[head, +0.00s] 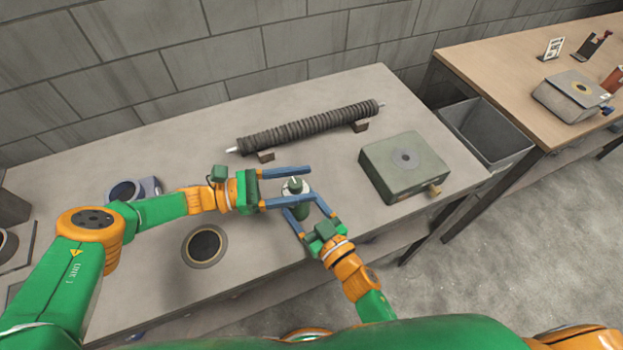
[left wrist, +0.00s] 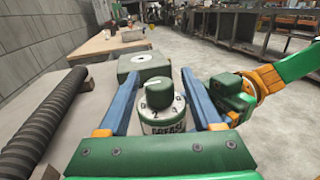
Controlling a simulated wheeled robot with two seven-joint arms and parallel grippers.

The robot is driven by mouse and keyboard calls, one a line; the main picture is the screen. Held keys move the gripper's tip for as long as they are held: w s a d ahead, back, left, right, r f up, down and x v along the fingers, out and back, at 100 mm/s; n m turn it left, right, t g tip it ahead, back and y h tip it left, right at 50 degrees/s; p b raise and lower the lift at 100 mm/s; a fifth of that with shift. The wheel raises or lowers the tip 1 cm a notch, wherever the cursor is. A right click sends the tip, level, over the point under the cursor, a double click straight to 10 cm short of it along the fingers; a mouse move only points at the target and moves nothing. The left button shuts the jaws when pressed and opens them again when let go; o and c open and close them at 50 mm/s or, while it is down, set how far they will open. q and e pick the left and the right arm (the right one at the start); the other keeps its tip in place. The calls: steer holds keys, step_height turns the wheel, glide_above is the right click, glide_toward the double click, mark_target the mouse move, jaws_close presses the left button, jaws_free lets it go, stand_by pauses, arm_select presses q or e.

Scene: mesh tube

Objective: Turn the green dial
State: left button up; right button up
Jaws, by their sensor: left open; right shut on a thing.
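My right gripper (head: 304,205) is shut on the canister body from the front right. My left gripper (head: 310,184) is open, coming from the left, with one blue finger on each side of the dial. In the left wrist view gaps show between the fingers and the dial. The canister's base is partly hidden.
A ribbed dark roller (head: 310,126) lies on supports at the back of the grey table (head: 200,135). A green box (head: 405,166) stands to the right. A round dark-centred disc (head: 204,246) is at front left. A grey bin (head: 485,132) stands beside the wooden table (head: 510,68).

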mark_target(296, 178)
arm_select(q)
steer(key=shift+w+d, duration=0.15)
steer(key=shift+d, duration=1.1)
jaws_close()
steer(key=shift+w+t, duration=0.1)
steer(key=shift+t, duration=0.2)
steer(key=n+t+y, duration=0.3)
steer(key=t, duration=0.1)
steer(key=w+a+n+t+y, duration=0.1)
steer(key=n+t+y, duration=0.2)
steer(key=n+t, duration=0.1)
steer(key=w+n+t+y, duration=0.1)
steer(key=n+t+y, duration=0.2)
steer(key=n+t, duration=0.1)
steer(key=shift+w+a+r+t+y, duration=0.1)
steer(key=shift+t+y, duration=0.05)
steer(key=shift+t, duration=0.25)
steer(key=shift+w+a+t+y, duration=0.1)
steer(key=shift+t+y, duration=0.05)
steer(key=shift+t, duration=0.25)
steer(key=shift+w+a+n+t+y, duration=0.15)
steer(key=shift+n+t+y, duration=0.1)
steer(key=shift+n+y, duration=0.35)
steer(key=shift+s+a+n+t+y, duration=0.15)
steer(key=shift+n+t+y, duration=0.25)
steer(key=shift+y, duration=0.35)
steer(key=shift+w+a+n+t+y, duration=0.15)
steer(key=shift+n+y, duration=0.45)
steer(key=shift+y, duration=0.05)
steer(key=shift+a, duration=0.1)
